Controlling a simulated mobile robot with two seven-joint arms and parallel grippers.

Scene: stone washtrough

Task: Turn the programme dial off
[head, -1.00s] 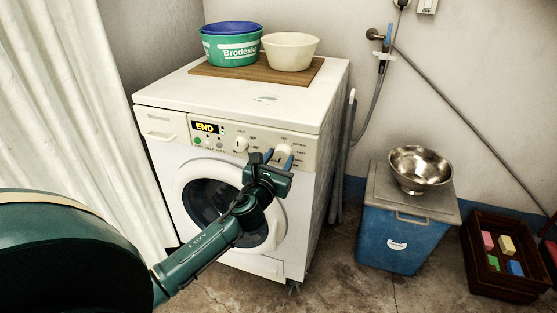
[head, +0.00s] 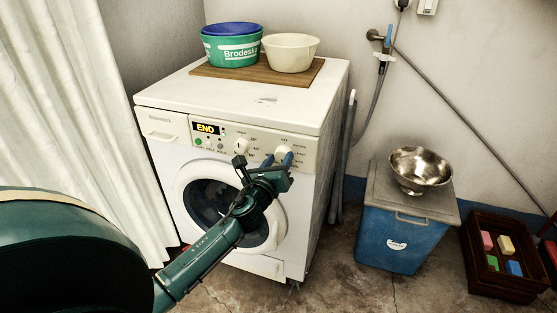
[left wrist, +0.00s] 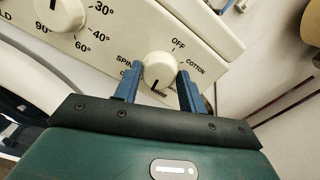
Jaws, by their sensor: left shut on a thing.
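The programme dial (left wrist: 158,68) is a round cream knob on the washing machine's (head: 240,195) front panel. In the left wrist view a dark pointer line on it points down, away from the OFF label (left wrist: 178,43) above. The SPIN label is at its left and COTTON at its right. My left gripper (left wrist: 157,86) has its two blue fingers on either side of the dial, shut on it. In the head view the left gripper (head: 278,159) reaches the right part of the panel, and its fingers partly hide the dial. My right gripper is out of view.
A second knob (head: 241,146) with temperature marks sits left on the panel; the display (head: 206,128) reads END. Basins stand on a wooden board (head: 310,76) on top. A blue bin (head: 390,240) with a steel bowl (head: 420,168) stands at the right.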

